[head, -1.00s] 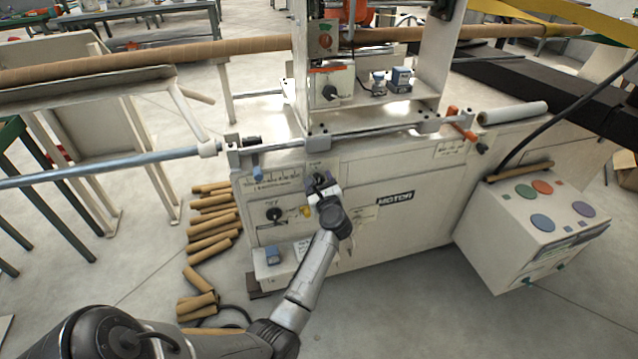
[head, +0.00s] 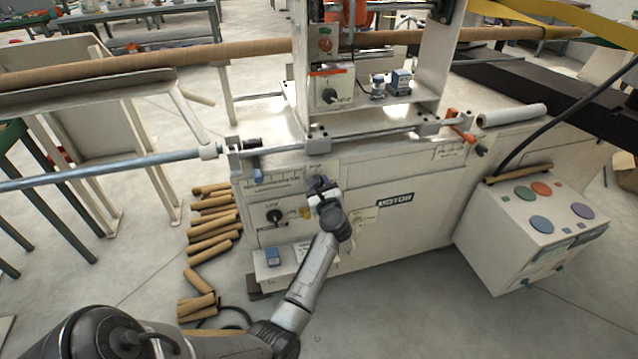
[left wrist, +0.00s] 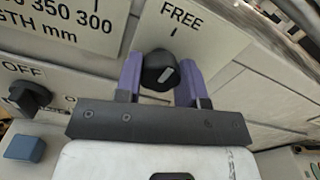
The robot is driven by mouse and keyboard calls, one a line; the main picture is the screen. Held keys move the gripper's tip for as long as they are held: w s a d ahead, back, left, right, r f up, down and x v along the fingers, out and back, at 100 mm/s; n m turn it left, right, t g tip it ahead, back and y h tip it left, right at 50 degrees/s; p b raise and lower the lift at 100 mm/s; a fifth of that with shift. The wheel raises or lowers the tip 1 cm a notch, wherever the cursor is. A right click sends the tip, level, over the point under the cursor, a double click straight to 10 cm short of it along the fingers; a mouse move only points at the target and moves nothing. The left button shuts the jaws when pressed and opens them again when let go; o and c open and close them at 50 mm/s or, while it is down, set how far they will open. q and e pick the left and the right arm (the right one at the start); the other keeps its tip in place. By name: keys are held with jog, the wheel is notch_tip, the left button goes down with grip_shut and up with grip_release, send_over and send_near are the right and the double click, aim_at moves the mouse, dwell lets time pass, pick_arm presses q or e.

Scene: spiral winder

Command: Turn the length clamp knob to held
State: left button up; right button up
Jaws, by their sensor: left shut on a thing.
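The length clamp knob (left wrist: 158,70) is black with a white pointer mark and sits on the machine's pale front panel. The word FREE (left wrist: 180,15) and a short tick are printed beside it, up and to the right in the left wrist view. The mark is tilted and does not line up squarely with my fingers. My right gripper is not in view.
An OFF switch (left wrist: 32,97) and a blue block (left wrist: 25,148) are left of my gripper. A length scale (head: 272,180) runs along the panel's top left. Cardboard tubes (head: 212,220) lie on the floor to the left. A control box (head: 530,235) stands to the right.

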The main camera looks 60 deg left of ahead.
pick_arm(q)
jog(key=m+p, duration=0.3)
jog(key=shift+r, duration=0.25)
jog(key=m+p, duration=0.3)
jog(key=m, duration=0.1)
jog(key=m+p, duration=0.3)
jog(key=shift+m, duration=0.3)
jog(key=m+p, duration=0.2)
jog(key=m, duration=0.1)
jog(key=shift+m+p, duration=0.3)
jog(key=m+p, duration=0.2)
jog(key=m, duration=0.2)
jog(key=shift+m+p, duration=0.3)
jog(key=shift+p, duration=0.05)
jog(key=m+p, duration=0.1)
jog(key=m, duration=0.2)
jog(key=shift+f+m+p, duration=0.1)
jog(key=shift+m+p, duration=0.2)
jog(key=shift+p, duration=0.05)
jog(key=shift+m, duration=0.3)
jog(key=o, duration=0.9)
jog(key=shift+f, duration=0.1)
